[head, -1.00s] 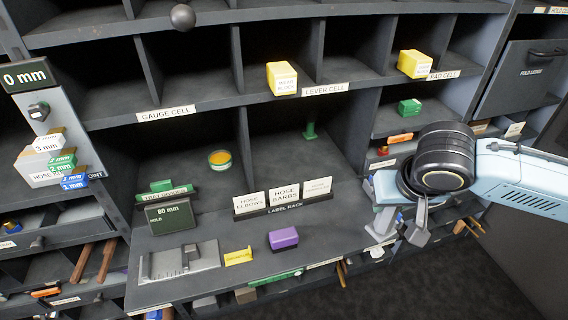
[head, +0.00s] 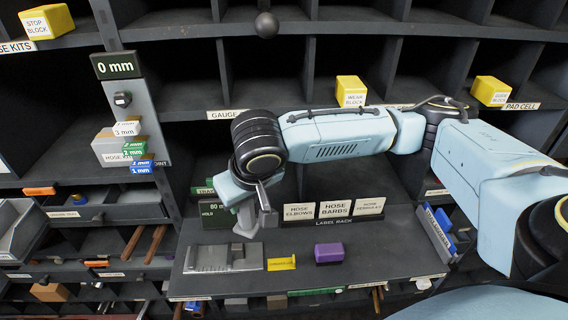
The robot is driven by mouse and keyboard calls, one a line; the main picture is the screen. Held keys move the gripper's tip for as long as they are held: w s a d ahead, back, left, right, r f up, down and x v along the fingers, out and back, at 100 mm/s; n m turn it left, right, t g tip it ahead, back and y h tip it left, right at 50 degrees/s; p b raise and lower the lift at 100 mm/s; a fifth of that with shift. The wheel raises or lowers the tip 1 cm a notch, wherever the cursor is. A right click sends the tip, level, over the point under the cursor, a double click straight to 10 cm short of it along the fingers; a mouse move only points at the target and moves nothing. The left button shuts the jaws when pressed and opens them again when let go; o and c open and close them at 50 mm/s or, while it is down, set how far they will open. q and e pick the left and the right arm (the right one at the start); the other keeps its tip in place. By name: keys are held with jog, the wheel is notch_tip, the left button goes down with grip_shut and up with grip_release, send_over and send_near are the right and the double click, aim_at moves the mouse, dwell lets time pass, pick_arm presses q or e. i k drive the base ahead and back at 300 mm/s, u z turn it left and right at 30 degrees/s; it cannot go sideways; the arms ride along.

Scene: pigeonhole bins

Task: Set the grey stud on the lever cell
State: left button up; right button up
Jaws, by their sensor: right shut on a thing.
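My right gripper (head: 246,226) hangs over the front ledge, in front of the bays and just above a grey stepped fixture (head: 222,258). It is shut on a dark grey piece that looks like the grey stud (head: 264,198), with a shaft and a wider end pointing down. The fingers partly hide it. The lever cell (head: 340,182) is the bay behind my right forearm, right of the gripper. My arm covers its upper part and most of its label. My left gripper is not in view.
The label rack (head: 333,220) with white cards stands across the lever cell's front. A purple block (head: 329,253) and a yellow piece (head: 281,263) lie on the ledge. A yellow block (head: 351,90) sits on the shelf above. A 0 mm sign (head: 116,65) stands at left.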

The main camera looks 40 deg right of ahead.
aim_at(374, 169)
jog(key=u, duration=0.4)
jog(key=k, duration=1.1)
jog(key=z, duration=1.35)
jog(key=i, duration=0.45)
jog(key=u, duration=0.05)
